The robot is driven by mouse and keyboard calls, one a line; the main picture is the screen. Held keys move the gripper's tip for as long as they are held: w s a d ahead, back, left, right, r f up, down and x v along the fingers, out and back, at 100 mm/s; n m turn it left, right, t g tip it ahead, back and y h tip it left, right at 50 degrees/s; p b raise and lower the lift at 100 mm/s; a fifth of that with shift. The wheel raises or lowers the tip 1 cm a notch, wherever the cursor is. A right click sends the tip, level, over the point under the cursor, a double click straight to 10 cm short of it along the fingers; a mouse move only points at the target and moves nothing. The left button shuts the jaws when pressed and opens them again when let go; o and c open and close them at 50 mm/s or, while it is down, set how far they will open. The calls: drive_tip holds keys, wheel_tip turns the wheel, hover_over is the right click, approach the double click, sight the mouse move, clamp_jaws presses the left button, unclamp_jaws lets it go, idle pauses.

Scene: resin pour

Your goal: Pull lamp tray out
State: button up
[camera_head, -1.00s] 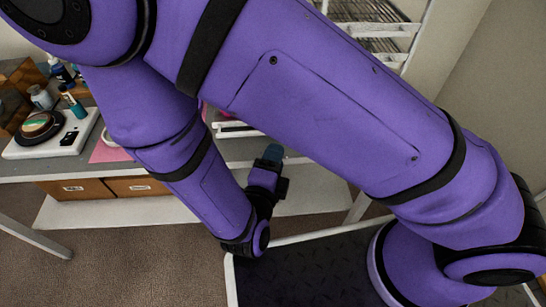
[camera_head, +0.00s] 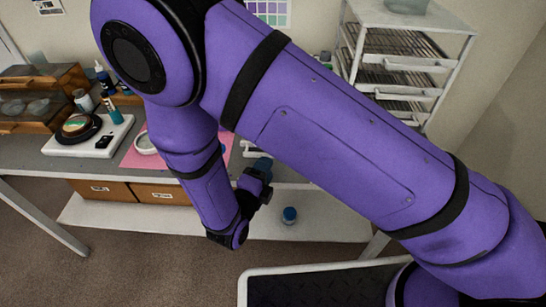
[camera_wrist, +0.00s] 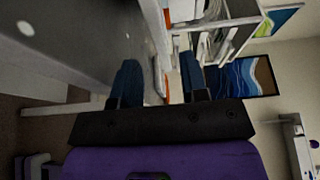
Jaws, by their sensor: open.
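My gripper (camera_head: 262,166) is near the front edge of the workbench in the head view. It is open, with its two blue fingers spread in the wrist view (camera_wrist: 160,78). A white piece with a bar-like front (camera_head: 256,150) lies just beyond the fingertips, partly hidden by my arm. It looks like the lamp tray's front, but I cannot tell for sure. In the wrist view a narrow pale bar (camera_wrist: 159,76) shows between the fingers. I see no clear contact with it. The rest of the tray is hidden.
A white rack with wire shelves (camera_head: 405,65) stands at the right.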

drive_tip(key=shift+x, duration=2.55)
clamp_jaws()
